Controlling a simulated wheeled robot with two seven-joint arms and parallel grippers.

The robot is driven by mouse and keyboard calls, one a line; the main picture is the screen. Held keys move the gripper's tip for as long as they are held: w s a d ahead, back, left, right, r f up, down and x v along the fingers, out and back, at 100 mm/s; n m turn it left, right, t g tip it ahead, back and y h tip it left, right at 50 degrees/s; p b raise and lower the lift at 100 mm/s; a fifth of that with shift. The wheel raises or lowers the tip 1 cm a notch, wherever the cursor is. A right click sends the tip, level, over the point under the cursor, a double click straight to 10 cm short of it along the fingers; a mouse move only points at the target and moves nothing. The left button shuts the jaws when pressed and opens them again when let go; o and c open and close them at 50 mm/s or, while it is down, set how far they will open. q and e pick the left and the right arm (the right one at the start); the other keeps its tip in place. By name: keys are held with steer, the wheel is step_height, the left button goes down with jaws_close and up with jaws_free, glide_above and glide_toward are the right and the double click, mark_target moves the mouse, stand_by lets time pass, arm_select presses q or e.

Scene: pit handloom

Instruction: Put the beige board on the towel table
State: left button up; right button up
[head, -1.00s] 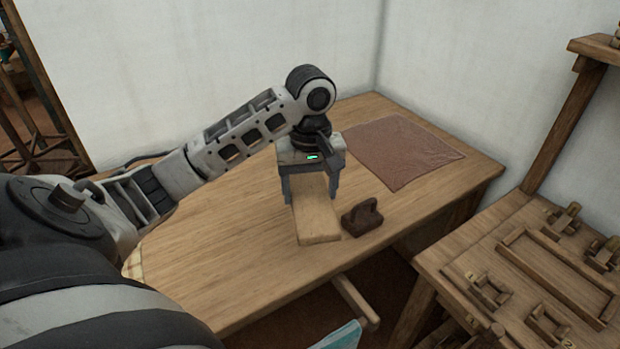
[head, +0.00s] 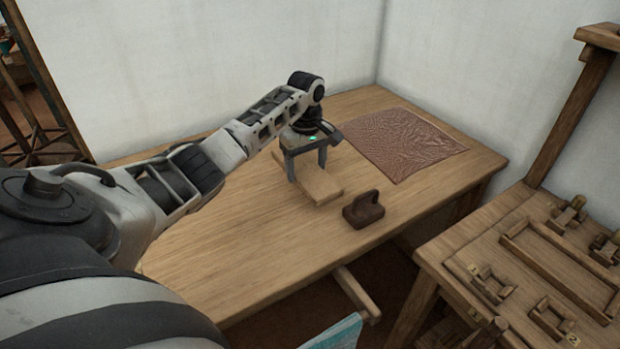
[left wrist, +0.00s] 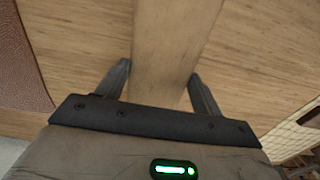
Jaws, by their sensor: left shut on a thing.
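The beige board (head: 322,187) is a plain, pale wooden plank over the wooden table (head: 240,240) in the head view. My left gripper (head: 306,170) is shut on it from above, one finger at each long side. In the left wrist view the board (left wrist: 175,40) runs between the two fingers of the left gripper (left wrist: 160,80). Part of the board is hidden by the gripper. I cannot tell whether it touches the tabletop. My right gripper is not in view.
A dark brown block with a handle (head: 363,209) stands just right of the board. A reddish-brown sheet (head: 405,142) lies at the table's far right. A checked cloth (left wrist: 292,140) shows in the wrist view. A wooden frame (head: 520,265) stands right. The table's front left is clear.

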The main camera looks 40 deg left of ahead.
mark_target(310, 178)
arm_select(q)
steer(key=shift+w+a+f, duration=0.15)
steer(key=shift+w+f, duration=0.5)
steer(key=shift+f, duration=0.2)
steer(key=shift+w+a+f+b, duration=0.15)
steer(key=shift+f+b, duration=0.25)
steer(key=shift+f, duration=1.3)
steer(key=shift+f, duration=0.15)
steer(key=o, duration=1.1)
step_height(310, 178, up, 12)
steer(key=shift+r+p, duration=0.15)
steer(key=shift+p, duration=0.25)
